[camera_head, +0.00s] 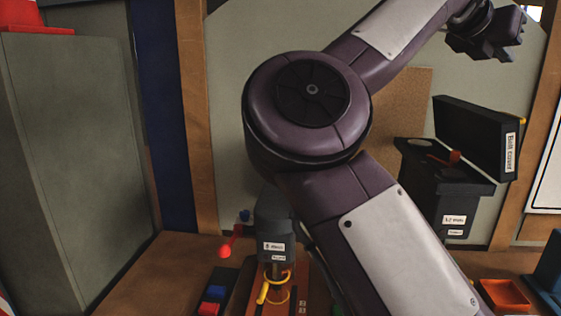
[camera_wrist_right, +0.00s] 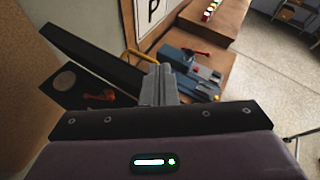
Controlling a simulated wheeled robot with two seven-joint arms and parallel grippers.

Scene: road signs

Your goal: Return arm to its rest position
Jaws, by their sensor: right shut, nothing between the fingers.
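My right arm rises from the bottom right of the head view, bends at a large round purple joint and reaches to the upper right. My right gripper (camera_head: 500,48) is there, raised above the box labelled "Bolt cover" and apart from it. In the right wrist view its grey fingers (camera_wrist_right: 158,82) are together with nothing between them. My left gripper is not in view. My arm hides much of the bench's middle in the head view.
An open black lid labelled "Bolt cover" (camera_head: 476,138) stands on a dark box (camera_head: 440,200) at right. An orange tray (camera_head: 505,296) lies lower right. A dark labelled block (camera_head: 275,232) and red lever knob (camera_head: 224,252) stand lower middle. A tall grey cabinet (camera_head: 75,150) stands left.

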